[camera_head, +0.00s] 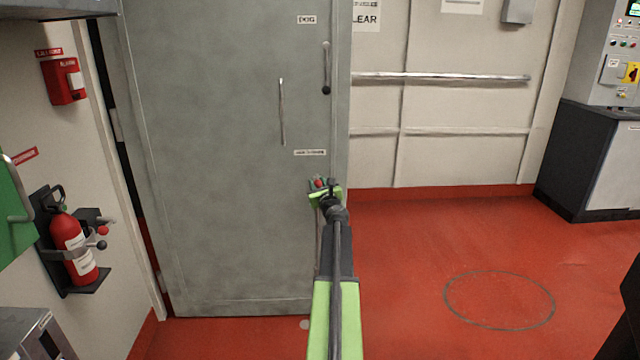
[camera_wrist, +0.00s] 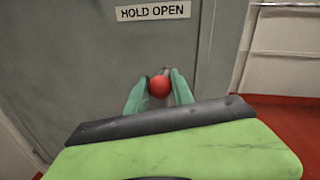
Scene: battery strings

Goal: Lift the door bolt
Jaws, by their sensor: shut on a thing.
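The door bolt has a red ball knob (camera_wrist: 160,87), seen in the wrist view between the two green fingers of my gripper (camera_wrist: 159,92). My gripper is shut on this knob. In the head view the red knob (camera_head: 319,183) shows at the tip of my gripper (camera_head: 322,188), low on the right side of the grey door (camera_head: 220,180). The bolt's rod below the knob is mostly hidden behind my gripper and arm. A label reading "HOLD OPEN" (camera_wrist: 153,12) is on the door above the knob.
A vertical handle (camera_head: 282,112) and a lever with a black knob (camera_head: 326,70) are higher on the door. A fire extinguisher (camera_head: 74,245) hangs at left. A rail (camera_head: 440,77) runs along the right wall. A cabinet (camera_head: 590,160) stands far right. The red floor at right is clear.

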